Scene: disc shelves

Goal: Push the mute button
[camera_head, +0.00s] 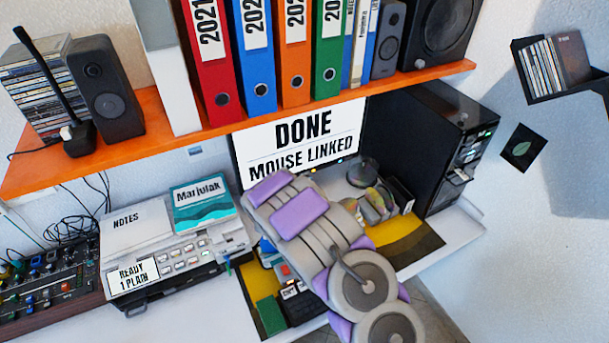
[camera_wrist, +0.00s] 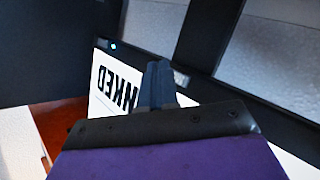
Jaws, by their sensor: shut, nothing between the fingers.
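No button readable as mute shows in either view. A small dark device with a red part (camera_head: 285,270) and white labels (camera_head: 290,293) lies on the desk beside my arm, partly covered by it; its lettering is too small to read. My gripper (camera_wrist: 158,82) shows in the wrist view as dark fingers held together, with nothing between them. They appear in front of the monitor; whether they touch it I cannot tell. In the head view my arm reaches over the desk and hides the fingertips. The monitor (camera_head: 304,133) reads "DONE MOUSE LINKED".
A printer (camera_head: 178,262) reading "READY 1 PLAIN" stands left of my arm, with a mixer (camera_head: 45,285) farther left. A black computer tower (camera_head: 430,140) stands right. An orange shelf (camera_head: 155,150) with binders and speakers hangs above. The desk's right front is partly clear.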

